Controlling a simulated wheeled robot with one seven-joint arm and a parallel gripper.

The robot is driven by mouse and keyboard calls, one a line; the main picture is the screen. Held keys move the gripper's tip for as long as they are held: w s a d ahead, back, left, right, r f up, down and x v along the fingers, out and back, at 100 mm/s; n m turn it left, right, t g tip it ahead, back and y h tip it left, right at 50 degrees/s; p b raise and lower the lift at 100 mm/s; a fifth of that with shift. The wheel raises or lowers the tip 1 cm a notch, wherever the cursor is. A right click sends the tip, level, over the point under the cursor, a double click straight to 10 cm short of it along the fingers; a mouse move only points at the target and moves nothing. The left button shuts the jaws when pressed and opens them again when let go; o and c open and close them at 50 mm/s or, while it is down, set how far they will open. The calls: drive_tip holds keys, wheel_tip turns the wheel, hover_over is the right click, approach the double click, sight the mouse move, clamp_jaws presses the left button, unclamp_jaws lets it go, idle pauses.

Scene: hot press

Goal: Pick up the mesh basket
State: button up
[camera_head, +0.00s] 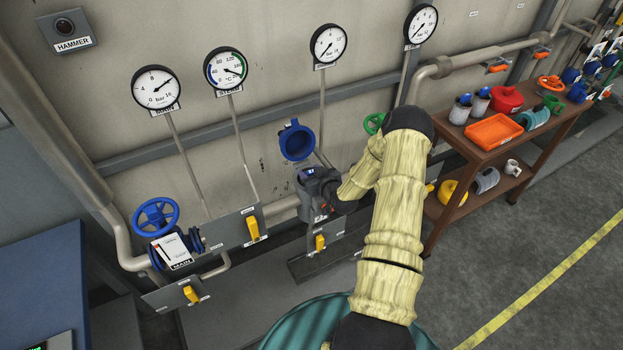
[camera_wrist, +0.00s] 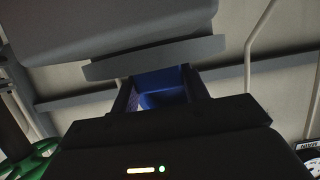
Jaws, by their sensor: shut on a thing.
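My gripper (camera_wrist: 160,88) is at the grey strainer housing (camera_head: 305,190) low on the wall piping, largely hidden behind my wrist in the head view. In the wrist view its two dark fingers are a short gap apart, shut on what I take to be the mesh basket. The basket's mesh is hidden or too dark to make out. A blue round lid (camera_head: 297,141) stands open against the wall above the housing, and blue shows between the fingers. A grey flanged body (camera_wrist: 150,55) fills the top of the wrist view, close to the fingers.
Gauges (camera_head: 157,88) line the wall. A brown shelf (camera_head: 490,150) on the right holds an orange tray (camera_head: 494,131) and several fittings. Open floor (camera_head: 560,240) lies at right.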

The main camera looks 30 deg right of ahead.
wheel_tip(320, 180, up, 18)
drive_tip(key=b, duration=0.3)
idle(0.3)
drive_tip(key=shift+f, duration=0.1)
idle(0.5)
